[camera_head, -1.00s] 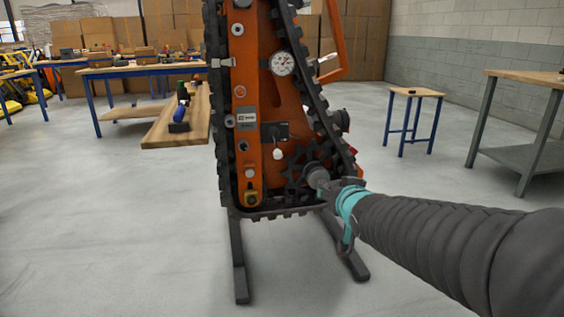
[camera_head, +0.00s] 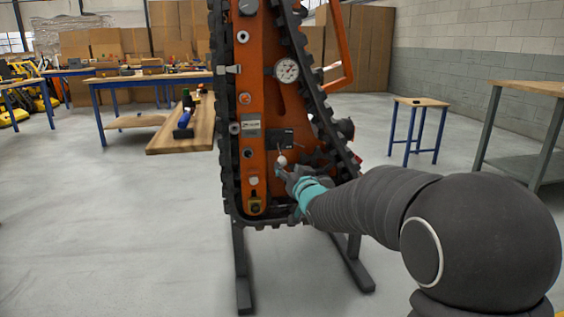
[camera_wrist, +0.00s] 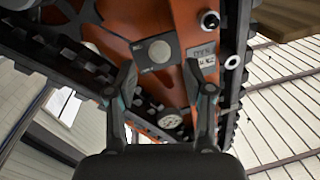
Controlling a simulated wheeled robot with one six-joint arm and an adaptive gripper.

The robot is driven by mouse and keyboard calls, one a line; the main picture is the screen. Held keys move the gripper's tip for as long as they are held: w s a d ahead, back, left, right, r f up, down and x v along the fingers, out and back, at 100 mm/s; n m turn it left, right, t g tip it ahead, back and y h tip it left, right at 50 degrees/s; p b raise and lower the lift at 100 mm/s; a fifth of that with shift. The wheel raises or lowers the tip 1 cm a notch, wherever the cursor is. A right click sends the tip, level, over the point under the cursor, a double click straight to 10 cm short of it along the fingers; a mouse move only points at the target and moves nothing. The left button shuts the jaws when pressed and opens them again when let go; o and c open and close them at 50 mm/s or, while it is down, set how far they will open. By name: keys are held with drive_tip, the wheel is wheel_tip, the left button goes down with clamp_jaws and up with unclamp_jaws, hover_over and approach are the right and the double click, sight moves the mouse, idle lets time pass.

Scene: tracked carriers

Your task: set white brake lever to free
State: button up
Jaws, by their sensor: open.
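The white brake lever shows as a round white knob (camera_head: 282,160) hanging just below a dark plate (camera_head: 280,138) on the orange tracked carrier (camera_head: 297,105). My gripper (camera_head: 284,174) is at the lower right of the knob, close to it; the head view does not show clearly whether they touch. In the wrist view my gripper (camera_wrist: 158,70) is open, with its two fingers apart. The pale knob (camera_wrist: 159,51) lies between and slightly beyond the fingertips, in front of the dark plate. Nothing is seen gripped.
The carrier stands upright, with black tracks (camera_head: 229,150) on both sides and a round gauge (camera_head: 286,70) above the plate. A wooden bench (camera_head: 165,141) with tools is at left. A small stool (camera_head: 420,102) and a table (camera_head: 530,88) stand at right. The floor in front is clear.

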sight(283, 164)
drive_tip(key=shift+x, duration=3.1)
clamp_jaws()
